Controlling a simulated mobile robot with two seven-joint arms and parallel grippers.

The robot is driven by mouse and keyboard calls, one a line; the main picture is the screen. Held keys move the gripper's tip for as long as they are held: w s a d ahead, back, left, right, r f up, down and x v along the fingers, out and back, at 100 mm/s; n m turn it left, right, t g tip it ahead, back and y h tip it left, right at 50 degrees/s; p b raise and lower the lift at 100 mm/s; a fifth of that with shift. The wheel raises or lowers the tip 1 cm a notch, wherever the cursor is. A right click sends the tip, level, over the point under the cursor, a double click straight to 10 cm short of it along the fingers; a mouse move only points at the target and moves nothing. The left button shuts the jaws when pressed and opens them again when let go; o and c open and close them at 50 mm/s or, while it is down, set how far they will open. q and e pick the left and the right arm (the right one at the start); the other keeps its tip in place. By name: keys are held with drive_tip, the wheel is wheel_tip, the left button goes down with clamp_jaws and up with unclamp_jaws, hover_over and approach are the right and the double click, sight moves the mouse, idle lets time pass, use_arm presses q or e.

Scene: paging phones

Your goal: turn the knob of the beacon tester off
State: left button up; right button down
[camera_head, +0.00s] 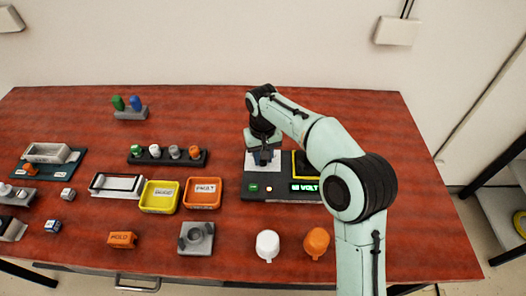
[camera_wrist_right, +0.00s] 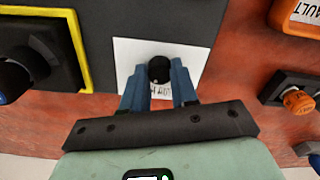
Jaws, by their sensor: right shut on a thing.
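My right gripper (camera_head: 263,158) is over the left part of a dark tester box (camera_head: 255,193). Its two blue fingers (camera_wrist_right: 160,80) are closed around a round black knob (camera_wrist_right: 159,67) on a white plate (camera_wrist_right: 127,58), which also shows in the head view (camera_head: 249,161). The plate's lettering is mostly hidden by the fingers and knob. I cannot read which tester this plate names, nor the knob's setting. My left gripper is out of view.
Beside the plate is a yellow-framed panel (camera_wrist_right: 82,50) with another dark knob (camera_wrist_right: 35,55). An orange tray (camera_head: 203,204) and a yellow tray (camera_head: 160,208) stand left of the box. White (camera_head: 267,246) and orange (camera_head: 316,243) caps stand in front.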

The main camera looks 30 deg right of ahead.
drive_tip(key=n, duration=0.1)
drive_tip(key=n+p, duration=0.2)
drive_tip(key=shift+r+n, duration=0.25)
drive_tip(key=shift+n, duration=0.15)
drive_tip(key=n+p, duration=0.2)
drive_tip(key=n, duration=0.1)
drive_tip(key=shift+n, duration=0.3)
drive_tip(key=n+p, duration=0.2)
drive_tip(key=n, duration=0.1)
drive_tip(key=shift+w+n, duration=0.1)
drive_tip(key=shift+n, duration=0.2)
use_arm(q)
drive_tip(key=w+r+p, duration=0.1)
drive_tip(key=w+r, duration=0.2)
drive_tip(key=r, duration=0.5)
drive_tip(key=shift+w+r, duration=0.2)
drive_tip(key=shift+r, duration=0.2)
use_arm(e)
drive_tip(key=shift+n, duration=1.6)
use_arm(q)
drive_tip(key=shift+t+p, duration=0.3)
use_arm(e)
drive_tip(key=shift+f, duration=0.1)
drive_tip(key=c, duration=0.9)
unclamp_jaws()
drive_tip(key=shift+o, duration=0.2)
